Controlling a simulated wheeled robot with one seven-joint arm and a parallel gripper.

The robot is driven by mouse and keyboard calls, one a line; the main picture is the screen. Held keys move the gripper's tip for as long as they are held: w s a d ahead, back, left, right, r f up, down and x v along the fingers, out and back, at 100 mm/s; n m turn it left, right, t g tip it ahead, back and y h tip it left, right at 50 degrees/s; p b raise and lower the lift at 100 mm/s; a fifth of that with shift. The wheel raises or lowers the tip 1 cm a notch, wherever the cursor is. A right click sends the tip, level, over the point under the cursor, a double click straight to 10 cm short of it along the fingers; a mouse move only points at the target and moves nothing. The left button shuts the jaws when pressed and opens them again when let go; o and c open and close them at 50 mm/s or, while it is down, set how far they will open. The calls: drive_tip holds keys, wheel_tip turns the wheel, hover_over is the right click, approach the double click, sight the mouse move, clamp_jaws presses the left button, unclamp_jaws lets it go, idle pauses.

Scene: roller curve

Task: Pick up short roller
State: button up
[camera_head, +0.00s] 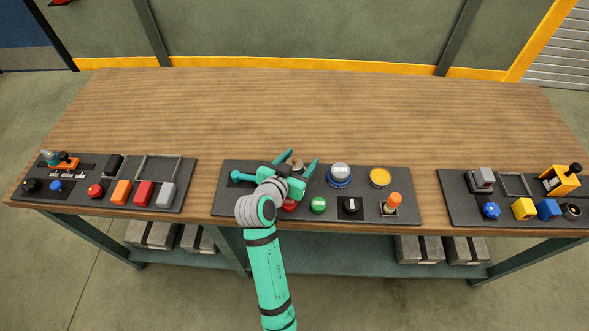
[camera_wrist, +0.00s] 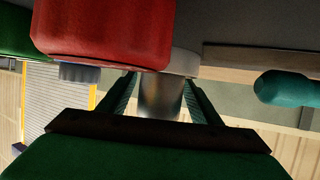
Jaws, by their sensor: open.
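My gripper (camera_head: 300,160) is open over the back edge of the middle control panel (camera_head: 232,202). Its two fingers point toward the back of the table. A small tan and grey round piece (camera_head: 296,164), which looks like the short roller, shows between the fingers. In the wrist view, the short roller is a shiny metal cylinder (camera_wrist: 160,98) between the two fingers of my gripper (camera_wrist: 158,80), with a pale round collar at its upper end. I cannot tell whether the fingers touch it. A red button (camera_wrist: 105,30) hides part of the collar.
Close around my gripper are the red button (camera_head: 289,206), a green button (camera_head: 318,205), a teal-tipped lever (camera_head: 236,175) and a silver dome on a blue base (camera_head: 340,174). Other panels lie left (camera_head: 105,168) and right (camera_head: 462,212). The wooden table (camera_head: 300,110) behind is clear.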

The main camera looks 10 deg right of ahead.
drive_tip(key=c, duration=1.5)
clamp_jaws()
drive_tip(key=shift+r, duration=0.15)
